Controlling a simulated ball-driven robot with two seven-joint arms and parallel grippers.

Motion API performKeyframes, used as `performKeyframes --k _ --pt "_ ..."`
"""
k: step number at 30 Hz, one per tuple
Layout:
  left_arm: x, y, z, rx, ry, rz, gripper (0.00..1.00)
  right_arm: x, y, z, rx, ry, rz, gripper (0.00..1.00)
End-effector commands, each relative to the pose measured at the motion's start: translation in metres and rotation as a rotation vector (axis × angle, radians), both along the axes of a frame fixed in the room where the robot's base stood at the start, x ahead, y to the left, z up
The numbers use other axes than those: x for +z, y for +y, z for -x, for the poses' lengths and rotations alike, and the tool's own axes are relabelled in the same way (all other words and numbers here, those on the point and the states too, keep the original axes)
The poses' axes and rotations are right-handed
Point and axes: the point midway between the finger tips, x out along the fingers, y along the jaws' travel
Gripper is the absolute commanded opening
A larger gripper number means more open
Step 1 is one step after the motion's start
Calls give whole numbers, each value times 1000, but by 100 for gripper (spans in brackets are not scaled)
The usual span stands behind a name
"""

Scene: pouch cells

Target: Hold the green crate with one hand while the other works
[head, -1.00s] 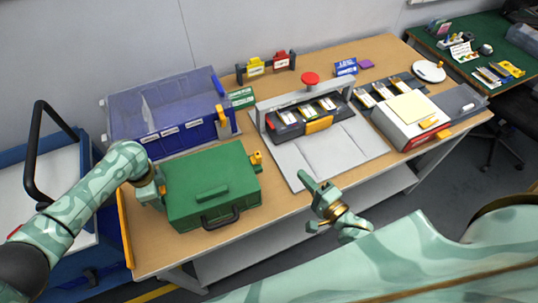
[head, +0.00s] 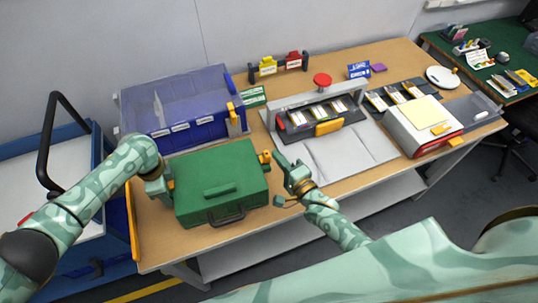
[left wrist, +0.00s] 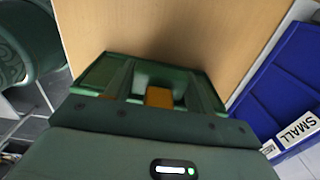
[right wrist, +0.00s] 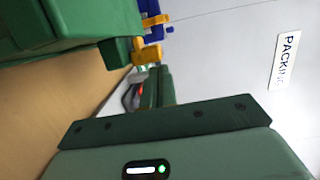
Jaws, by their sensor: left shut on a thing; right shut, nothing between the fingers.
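The green crate (head: 222,207) sits lid-down on the table, with a dark front handle and an orange catch (head: 265,157) on its right side. My left gripper (head: 164,188) is at the crate's left side, shut on it; an orange part (left wrist: 158,97) shows between its fingers in the left wrist view. My right gripper (head: 281,161) is shut and empty, just right of the orange catch. Contact there cannot be told. In the right wrist view the crate (right wrist: 60,25) and catch (right wrist: 146,51) lie up and left of the right fingers (right wrist: 160,85).
A blue bin (head: 190,138) with a clear lid stands behind the crate. A grey press (head: 320,100) with a red knob and pouch cells stands right of it, its pale plate (head: 350,152) in front. A white-and-red box (head: 425,125) is farther right. Bare table lies before the crate.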

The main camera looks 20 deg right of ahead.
Motion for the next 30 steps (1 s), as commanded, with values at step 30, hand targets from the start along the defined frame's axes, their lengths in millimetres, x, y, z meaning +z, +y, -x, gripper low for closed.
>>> performKeyframes --k 30 --pt "1 -2 0 0 -1 3 17 0 10 0 1 0 2 0"
